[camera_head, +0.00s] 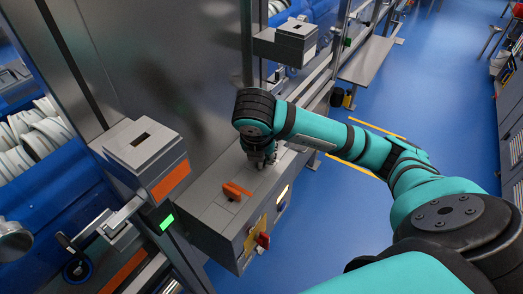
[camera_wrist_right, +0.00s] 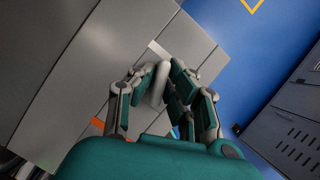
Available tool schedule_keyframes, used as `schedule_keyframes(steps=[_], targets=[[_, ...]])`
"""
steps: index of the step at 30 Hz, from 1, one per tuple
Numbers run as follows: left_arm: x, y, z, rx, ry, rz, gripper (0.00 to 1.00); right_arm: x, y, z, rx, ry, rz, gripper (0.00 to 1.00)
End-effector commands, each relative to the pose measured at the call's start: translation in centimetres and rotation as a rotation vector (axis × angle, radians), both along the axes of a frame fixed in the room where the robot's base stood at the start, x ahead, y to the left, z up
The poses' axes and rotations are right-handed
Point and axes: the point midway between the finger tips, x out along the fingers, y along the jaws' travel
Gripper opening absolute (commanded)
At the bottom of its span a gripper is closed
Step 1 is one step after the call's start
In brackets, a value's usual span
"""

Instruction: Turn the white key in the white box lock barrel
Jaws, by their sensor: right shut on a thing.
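My right gripper (camera_head: 260,163) reaches down to the top of a long grey box (camera_head: 214,215). In the right wrist view its fingers (camera_wrist_right: 160,88) are shut on the pale white key (camera_wrist_right: 157,82), which stands up between them. The lock barrel under the key is hidden by the fingers and the key, so I cannot tell how far the key is turned. A white strip (camera_wrist_right: 158,48) lies on the box top just beyond the fingers. My left gripper is not in view.
An orange key-like piece (camera_head: 236,190) sits on the same box top, nearer the camera. A red handle (camera_head: 263,240) sticks out of the box's front. A grey box with an orange panel (camera_head: 170,180) stands at left. Blue floor (camera_head: 390,100) is open at right.

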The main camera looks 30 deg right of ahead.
Motion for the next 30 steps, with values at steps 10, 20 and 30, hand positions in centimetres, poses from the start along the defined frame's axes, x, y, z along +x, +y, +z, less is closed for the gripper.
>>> schedule_keyframes(steps=[10, 20, 30], targets=[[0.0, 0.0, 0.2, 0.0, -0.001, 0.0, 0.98, 0.0, 0.0, 0.1, 0.0, 0.0, -0.009, 0.0], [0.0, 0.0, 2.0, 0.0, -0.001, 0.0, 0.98, 0.0, 0.0, 0.3, 0.0, -0.001, -0.109, 0.0], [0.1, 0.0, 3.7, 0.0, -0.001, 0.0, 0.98, 0.0, 0.0, 0.3, 0.0, 0.0, -0.219, 0.0]])
